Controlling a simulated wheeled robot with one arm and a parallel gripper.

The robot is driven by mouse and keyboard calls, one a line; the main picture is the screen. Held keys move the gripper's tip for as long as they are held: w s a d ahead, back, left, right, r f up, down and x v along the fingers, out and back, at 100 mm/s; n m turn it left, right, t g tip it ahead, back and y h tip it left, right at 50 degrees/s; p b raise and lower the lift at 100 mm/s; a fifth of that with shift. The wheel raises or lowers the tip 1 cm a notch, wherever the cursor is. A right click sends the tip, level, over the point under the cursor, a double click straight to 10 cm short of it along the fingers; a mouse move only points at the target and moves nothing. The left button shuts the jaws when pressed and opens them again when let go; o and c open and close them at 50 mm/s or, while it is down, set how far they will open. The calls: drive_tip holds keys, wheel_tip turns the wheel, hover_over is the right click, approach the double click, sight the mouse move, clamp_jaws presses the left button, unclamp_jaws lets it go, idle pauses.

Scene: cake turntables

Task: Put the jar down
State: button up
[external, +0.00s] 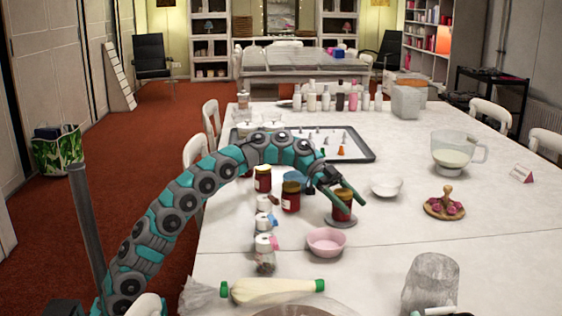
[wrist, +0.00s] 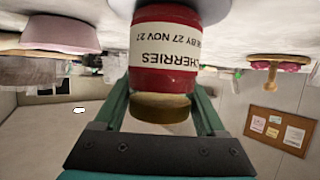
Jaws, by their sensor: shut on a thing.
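My gripper (external: 343,196) is shut on a red jar (external: 341,208) with a white label. In the wrist view, which is upside down, the jar (wrist: 165,60) reads "CHERRIES" and has a gold lid, with a green finger on each side. The jar is upright, with its base at a small grey disc (external: 340,222) on the table. The disc also shows at the top of the wrist view (wrist: 208,10). I cannot tell whether the base touches it.
Two similar red jars (external: 290,197) (external: 263,180) and a blue-topped container (external: 294,181) stand left of my gripper. A pink bowl (external: 327,242) is close in front, and a white bowl (external: 387,187) is to the right. The table's right front (external: 500,260) has free room.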

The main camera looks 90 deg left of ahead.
drive_tip(key=o, duration=1.5)
drive_tip(key=shift+o, duration=0.2)
drive_tip(key=shift+r, duration=0.1)
drive_tip(key=shift+r+p, duration=0.15)
drive_tip(key=shift+p, duration=0.25)
drive_tip(key=v, duration=1.2)
drive_tip(key=shift+f, duration=0.2)
